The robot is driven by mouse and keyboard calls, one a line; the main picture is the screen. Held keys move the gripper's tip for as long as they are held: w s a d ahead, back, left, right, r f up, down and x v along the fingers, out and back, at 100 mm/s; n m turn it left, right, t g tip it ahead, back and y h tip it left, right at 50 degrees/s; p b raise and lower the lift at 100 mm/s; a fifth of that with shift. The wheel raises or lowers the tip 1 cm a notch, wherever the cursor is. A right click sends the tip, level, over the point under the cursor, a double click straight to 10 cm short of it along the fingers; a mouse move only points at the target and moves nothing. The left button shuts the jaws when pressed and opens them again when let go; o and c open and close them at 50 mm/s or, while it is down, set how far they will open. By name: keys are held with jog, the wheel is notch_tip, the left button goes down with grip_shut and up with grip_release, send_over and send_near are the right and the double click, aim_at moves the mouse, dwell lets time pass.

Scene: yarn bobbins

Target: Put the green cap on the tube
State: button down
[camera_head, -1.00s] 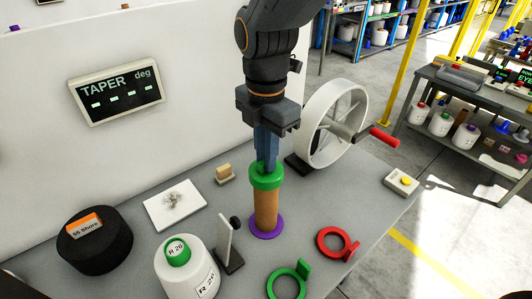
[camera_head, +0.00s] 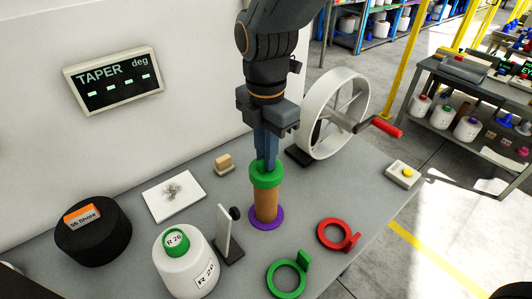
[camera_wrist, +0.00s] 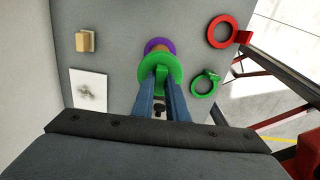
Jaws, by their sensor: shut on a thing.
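The green cap (camera_head: 266,177) is a ring-shaped cap at the top of the brown tube (camera_head: 266,205), which stands upright on a purple base ring (camera_head: 266,218). My gripper (camera_head: 265,163) points straight down and is shut on the raised part of the green cap. In the wrist view the green cap (camera_wrist: 160,68) lies over the tube's top, with the purple ring (camera_wrist: 158,45) showing behind it. The cap appears to touch the tube top; whether it is fully seated I cannot tell.
A green ring gauge (camera_head: 287,279) and a red ring gauge (camera_head: 338,235) lie to the right. A small stand (camera_head: 228,240), white bobbin (camera_head: 186,263) and black drum (camera_head: 93,231) are at left. A white handwheel (camera_head: 333,118) stands behind right. Free table lies around the tube.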

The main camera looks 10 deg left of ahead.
jog(key=shift+f, duration=0.25)
jog(key=c, duration=1.7)
grip_release()
jog(key=shift+o, duration=0.2)
notch_tip(320, 180, up, 8)
jog(key=shift+f+b, duration=0.15)
jog(key=shift+b, duration=1.05)
jog(key=shift+s, duration=0.1)
